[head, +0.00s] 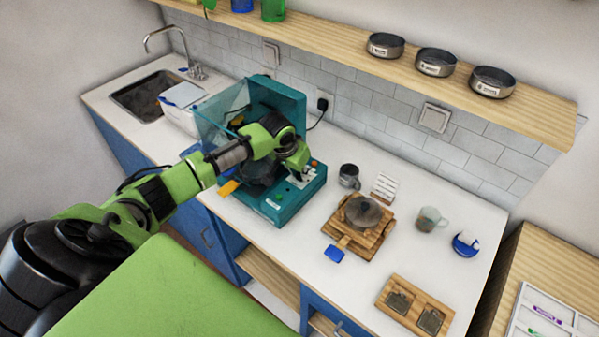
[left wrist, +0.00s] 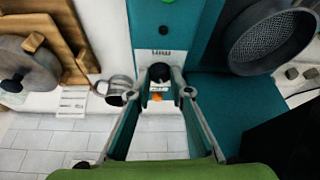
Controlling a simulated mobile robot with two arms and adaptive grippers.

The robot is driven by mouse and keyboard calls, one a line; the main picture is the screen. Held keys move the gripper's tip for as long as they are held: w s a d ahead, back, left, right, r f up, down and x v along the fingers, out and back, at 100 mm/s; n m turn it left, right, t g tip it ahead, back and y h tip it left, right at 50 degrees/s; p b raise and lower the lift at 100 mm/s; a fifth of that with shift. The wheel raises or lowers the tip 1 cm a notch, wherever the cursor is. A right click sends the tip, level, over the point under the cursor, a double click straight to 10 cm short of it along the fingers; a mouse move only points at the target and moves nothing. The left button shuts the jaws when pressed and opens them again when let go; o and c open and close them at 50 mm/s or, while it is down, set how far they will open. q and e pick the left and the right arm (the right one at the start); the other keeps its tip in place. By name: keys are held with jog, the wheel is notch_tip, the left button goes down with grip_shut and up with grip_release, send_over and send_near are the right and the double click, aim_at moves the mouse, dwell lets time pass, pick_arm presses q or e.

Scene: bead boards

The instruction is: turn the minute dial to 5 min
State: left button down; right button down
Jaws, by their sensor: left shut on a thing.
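A teal machine (head: 290,208) with a raised clear lid (head: 222,108) stands on the counter. On its panel is a small black dial (left wrist: 160,72), which I take as the minute dial, beside a white scale plate (left wrist: 150,54) with marks too small to read. My left gripper (left wrist: 161,86) is shut on this dial, one finger at each side. In the head view the left gripper (head: 299,174) reaches down to the panel's right part and hides the dial there. The dial's pointer setting cannot be read. My right gripper is not in view.
A metal mug (head: 349,175) stands close right of the machine. Further right are a wooden stand with a grey round piece (head: 363,211), a glass mug (head: 430,218) and a wooden tray (head: 389,306). A dark mesh sieve (left wrist: 272,42) is beside the panel. The sink (head: 140,96) is left.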

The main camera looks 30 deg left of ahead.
pick_arm(q)
jog(key=shift+m, duration=0.4)
jog(key=c, duration=1.8)
grip_release()
jog(key=shift+c, duration=0.2)
jog(key=v, duration=1.2)
jog(key=shift+a, duration=0.15)
